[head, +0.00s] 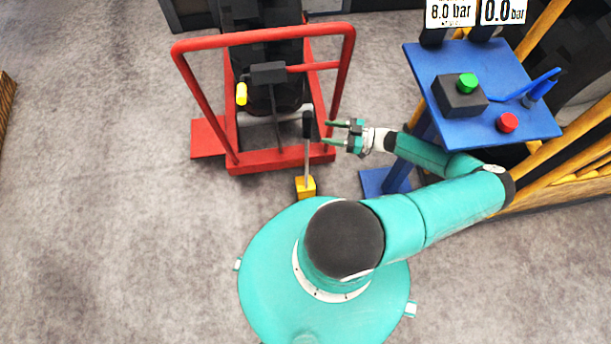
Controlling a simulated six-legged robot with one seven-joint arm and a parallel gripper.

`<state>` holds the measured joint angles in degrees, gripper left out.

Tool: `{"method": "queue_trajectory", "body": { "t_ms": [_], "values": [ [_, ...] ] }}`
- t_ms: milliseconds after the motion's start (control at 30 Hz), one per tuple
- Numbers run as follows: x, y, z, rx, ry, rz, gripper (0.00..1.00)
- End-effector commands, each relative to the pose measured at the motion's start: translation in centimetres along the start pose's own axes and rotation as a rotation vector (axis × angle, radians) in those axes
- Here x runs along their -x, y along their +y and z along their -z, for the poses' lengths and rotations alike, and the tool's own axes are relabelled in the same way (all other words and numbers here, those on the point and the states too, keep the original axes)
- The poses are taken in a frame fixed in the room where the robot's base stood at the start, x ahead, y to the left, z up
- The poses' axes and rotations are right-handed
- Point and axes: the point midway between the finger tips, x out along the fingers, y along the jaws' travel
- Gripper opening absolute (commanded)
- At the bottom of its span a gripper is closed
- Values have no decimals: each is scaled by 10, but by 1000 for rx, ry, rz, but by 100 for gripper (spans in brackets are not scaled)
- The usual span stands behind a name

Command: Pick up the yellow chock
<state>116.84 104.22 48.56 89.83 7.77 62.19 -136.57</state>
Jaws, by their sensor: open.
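The yellow chock (305,188) sits on the floor at the front edge of the red cart. A thin grey rod rises from it to a black grip (307,124). My gripper (328,133) is open, just right of the black grip, with its two green fingers pointing left toward it. The fingers appear apart from the grip, and nothing shows between them. The depth gap between them is hard to judge from this view.
The red cart (280,161) with its tube frame carries a dark load and a small yellow cylinder (241,94). A blue control stand (425,62) with a green button (467,83) and red button (507,122) stands right. Floor at left (110,200) is clear.

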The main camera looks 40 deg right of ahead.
Motion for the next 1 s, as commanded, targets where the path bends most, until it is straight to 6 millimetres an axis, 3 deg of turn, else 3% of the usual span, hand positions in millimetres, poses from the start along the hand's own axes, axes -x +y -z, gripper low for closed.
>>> {"method": "queue_trajectory", "body": {
  "t_ms": [200, 467, 700, 1000],
  "values": [
    [-40, -2, 0, 0, 1, 1, 53],
    [-62, -1, 0, 0, 1, 1, 53],
    [-97, -1, -1, 0, 0, 1, 53],
    [-104, 0, -1, 1, -1, -1, 53]
  ]
}}
